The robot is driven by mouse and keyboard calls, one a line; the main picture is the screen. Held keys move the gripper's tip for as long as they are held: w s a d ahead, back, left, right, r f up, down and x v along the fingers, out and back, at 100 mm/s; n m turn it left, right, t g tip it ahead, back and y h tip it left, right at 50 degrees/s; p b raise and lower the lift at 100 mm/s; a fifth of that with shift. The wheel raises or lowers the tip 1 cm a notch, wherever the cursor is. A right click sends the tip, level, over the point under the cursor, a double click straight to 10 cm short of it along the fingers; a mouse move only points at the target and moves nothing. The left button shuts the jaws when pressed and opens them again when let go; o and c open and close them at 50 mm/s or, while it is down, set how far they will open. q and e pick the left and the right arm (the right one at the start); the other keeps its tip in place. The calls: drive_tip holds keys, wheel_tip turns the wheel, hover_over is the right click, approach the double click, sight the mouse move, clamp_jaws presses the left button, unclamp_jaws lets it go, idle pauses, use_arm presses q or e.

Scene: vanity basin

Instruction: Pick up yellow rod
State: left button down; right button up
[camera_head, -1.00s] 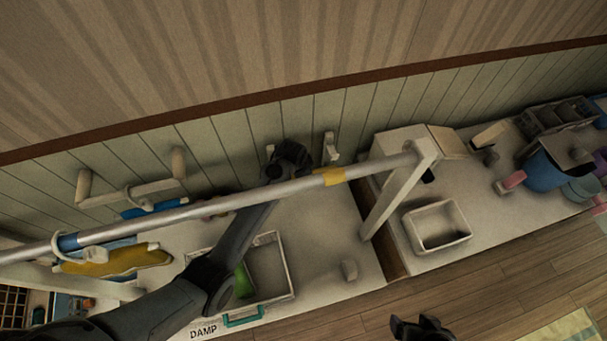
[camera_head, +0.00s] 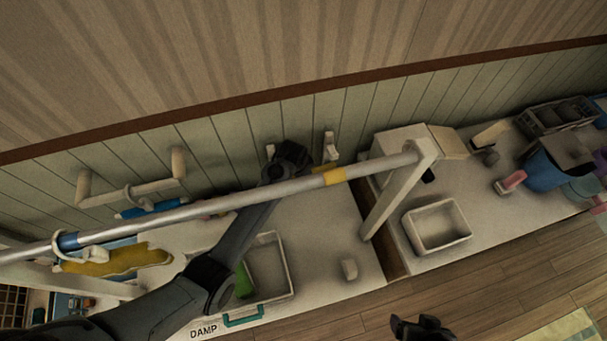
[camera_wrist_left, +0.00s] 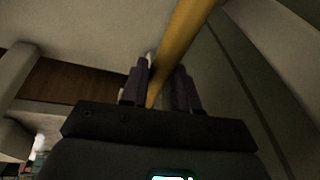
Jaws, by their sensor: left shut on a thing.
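In the left wrist view, the yellow rod (camera_wrist_left: 182,40) runs from the top edge down between the two dark fingers of my left gripper (camera_wrist_left: 160,88). The fingers are shut on it. In the head view my left gripper (camera_head: 287,160) is behind the silver rail, close to the panelled wall.
A white tray (camera_head: 268,268) and a square basin (camera_head: 437,228) sit on the counter. A yellow cloth (camera_head: 115,261) is at left.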

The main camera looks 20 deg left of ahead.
use_arm(q)
drive_tip(key=shift+r, duration=0.15)
drive_tip(key=shift+r, duration=0.5)
drive_tip(key=r, duration=0.3)
drive_tip(key=shift+s+d, duration=0.1)
drive_tip(key=shift+d, duration=0.2)
drive_tip(key=s+d+r+b, duration=0.1)
drive_tip(key=s+d+r, duration=0.2)
drive_tip(key=d+r, duration=0.3)
drive_tip(key=shift+s+d+r+b, duration=0.35)
drive_tip(key=shift+d+r+b, duration=0.05)
drive_tip(key=shift+d, duration=1.8)
drive_tip(key=c, duration=1.4)
unclamp_jaws()
drive_tip(key=shift+c, duration=0.2)
clamp_jaws()
